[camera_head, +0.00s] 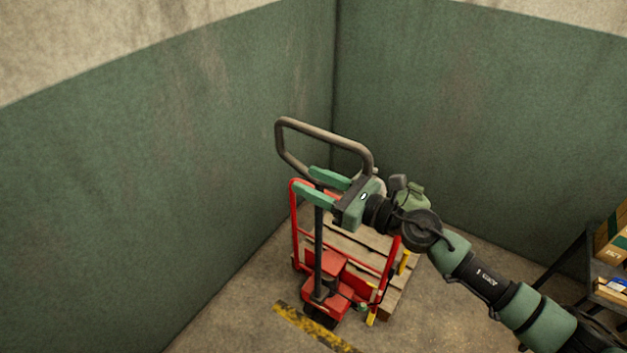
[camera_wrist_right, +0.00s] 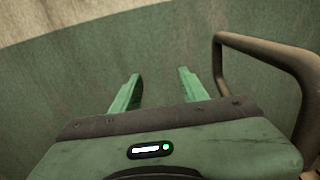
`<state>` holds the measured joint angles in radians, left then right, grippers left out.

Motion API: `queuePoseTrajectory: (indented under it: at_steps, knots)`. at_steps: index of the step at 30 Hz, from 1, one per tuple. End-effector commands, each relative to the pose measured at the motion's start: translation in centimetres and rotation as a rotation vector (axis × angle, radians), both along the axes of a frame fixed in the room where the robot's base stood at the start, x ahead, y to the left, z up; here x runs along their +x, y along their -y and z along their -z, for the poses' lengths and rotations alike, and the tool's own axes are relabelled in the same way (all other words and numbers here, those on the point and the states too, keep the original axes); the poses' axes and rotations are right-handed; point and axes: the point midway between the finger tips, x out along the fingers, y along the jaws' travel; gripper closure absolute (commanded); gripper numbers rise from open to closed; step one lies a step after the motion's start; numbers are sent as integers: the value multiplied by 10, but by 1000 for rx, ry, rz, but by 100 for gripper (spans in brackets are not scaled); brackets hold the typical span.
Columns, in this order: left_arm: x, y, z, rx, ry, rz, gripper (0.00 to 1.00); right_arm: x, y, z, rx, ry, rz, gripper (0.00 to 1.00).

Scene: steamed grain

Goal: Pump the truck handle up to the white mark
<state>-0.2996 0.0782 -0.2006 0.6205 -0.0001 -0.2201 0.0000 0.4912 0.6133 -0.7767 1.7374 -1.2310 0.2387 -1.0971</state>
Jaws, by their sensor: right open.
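The red pallet truck (camera_head: 326,278) stands on the floor near the wall corner in the head view. Its brown loop handle (camera_head: 322,131) tops a dark upright shaft (camera_head: 318,245). My right gripper (camera_head: 303,180) is open just below the loop, its green fingers pointing left and overlapping the top of the shaft in the picture. In the right wrist view the fingers (camera_wrist_right: 159,74) are apart with nothing between them, and the handle (camera_wrist_right: 268,48) lies to their right. I cannot make out the white mark. My left gripper does not show.
A wooden pallet (camera_head: 365,250) lies behind the truck's red frame. Green walls (camera_head: 150,180) close in on the left and back. A dark shelf (camera_head: 572,262) with boxes (camera_head: 612,235) stands at the right edge. A yellow-black floor strip (camera_head: 312,330) lies in front.

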Motion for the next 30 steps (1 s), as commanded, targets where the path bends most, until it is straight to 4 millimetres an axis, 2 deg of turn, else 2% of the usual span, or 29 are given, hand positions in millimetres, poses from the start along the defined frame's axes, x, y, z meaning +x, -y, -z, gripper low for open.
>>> queuePoseTrajectory:
  at_steps: [1,4,30]
  knots:
    - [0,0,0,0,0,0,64,0,0,0,0,0,0,72]
    - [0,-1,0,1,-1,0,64,0,0,0,0,0,0,100]
    - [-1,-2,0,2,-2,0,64,0,1,0,1,-1,0,100]
